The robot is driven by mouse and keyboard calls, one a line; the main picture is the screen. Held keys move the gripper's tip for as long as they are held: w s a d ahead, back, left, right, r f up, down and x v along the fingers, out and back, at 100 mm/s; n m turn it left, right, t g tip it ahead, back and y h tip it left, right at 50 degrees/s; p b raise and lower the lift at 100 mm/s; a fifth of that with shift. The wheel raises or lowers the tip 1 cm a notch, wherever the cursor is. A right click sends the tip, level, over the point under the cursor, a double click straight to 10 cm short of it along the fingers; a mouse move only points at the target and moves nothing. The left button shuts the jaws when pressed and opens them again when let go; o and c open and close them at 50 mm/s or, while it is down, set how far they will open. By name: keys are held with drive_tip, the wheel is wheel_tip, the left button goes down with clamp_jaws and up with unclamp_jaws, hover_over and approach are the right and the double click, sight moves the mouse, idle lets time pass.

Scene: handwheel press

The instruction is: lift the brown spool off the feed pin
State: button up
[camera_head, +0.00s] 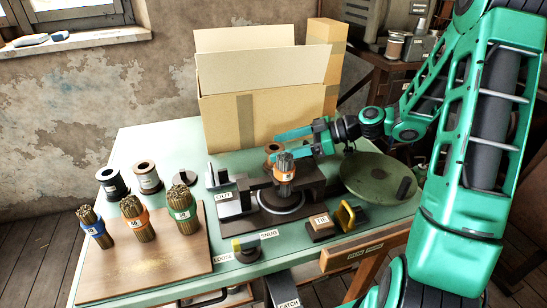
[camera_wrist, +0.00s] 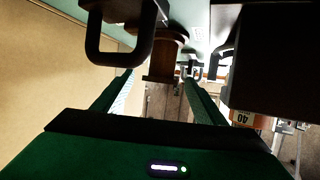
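The brown spool (camera_head: 273,147) stands at the back of the press, partly hidden behind an orange-banded bundle. In the wrist view the spool (camera_wrist: 163,62) lies ahead, between the lines of my two fingers. My gripper (camera_head: 283,144) reaches in from the right, with its green fingers apart, one behind and one in front. In the wrist view my gripper (camera_wrist: 155,80) is open, with a gap between the left finger and the spool. I cannot tell whether the right finger touches it. The feed pin is hidden.
An open cardboard box (camera_head: 255,120) stands close behind. The orange-banded bundle (camera_head: 285,168) sits on the press in front. A dark loop handle (camera_wrist: 122,45) is close in the wrist view. A green round plate (camera_head: 375,175) is at right. Several bundles stand on a wooden board (camera_head: 165,255).

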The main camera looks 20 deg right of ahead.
drive_tip(key=c, duration=1.1)
